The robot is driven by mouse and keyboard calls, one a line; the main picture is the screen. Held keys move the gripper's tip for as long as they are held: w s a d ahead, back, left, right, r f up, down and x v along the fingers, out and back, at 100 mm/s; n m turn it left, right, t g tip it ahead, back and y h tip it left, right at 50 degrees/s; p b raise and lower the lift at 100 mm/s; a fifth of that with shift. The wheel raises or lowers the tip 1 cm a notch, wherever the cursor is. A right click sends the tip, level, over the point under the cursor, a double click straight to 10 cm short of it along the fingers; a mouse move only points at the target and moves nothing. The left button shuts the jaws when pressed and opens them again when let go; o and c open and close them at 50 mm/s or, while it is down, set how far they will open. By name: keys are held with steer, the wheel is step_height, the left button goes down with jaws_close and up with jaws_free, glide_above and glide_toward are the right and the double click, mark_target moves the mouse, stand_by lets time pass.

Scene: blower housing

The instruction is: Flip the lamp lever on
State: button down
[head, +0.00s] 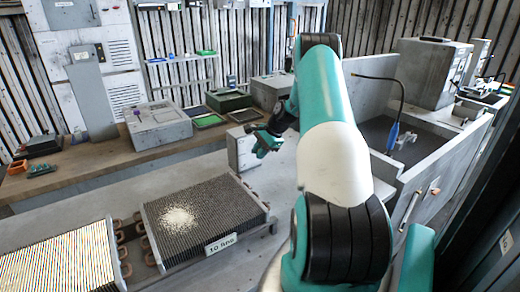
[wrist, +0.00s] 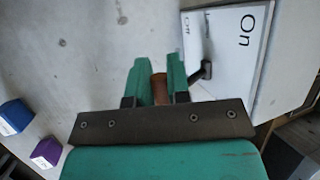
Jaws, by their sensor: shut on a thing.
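My gripper (wrist: 160,80) is shut, its two green fingers closed on a brown rounded grip (wrist: 159,88). This looks like the handle of the lamp lever. The lever's black arm (wrist: 204,72) shows just right of the fingers, against a white panel (wrist: 228,50) marked "On" on the right and "Off" on the left. The joint between grip and arm is hidden behind the right finger. In the head view my gripper (head: 265,143) is beside a small light-grey box (head: 240,150), and the lever cannot be made out there.
A workbench (head: 100,163) with boxes runs behind. A walled grey basin (head: 425,140) stands right. Blue (wrist: 14,115) and purple (wrist: 45,152) blocks show lower left.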

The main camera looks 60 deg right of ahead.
steer(key=shift+d, duration=0.25)
steer(key=c, duration=1.1)
jaws_free()
steer(key=b+v, duration=0.2)
steer(key=v, duration=1.5)
steer(key=shift+r, duration=0.25)
steer(key=shift+s, duration=0.1)
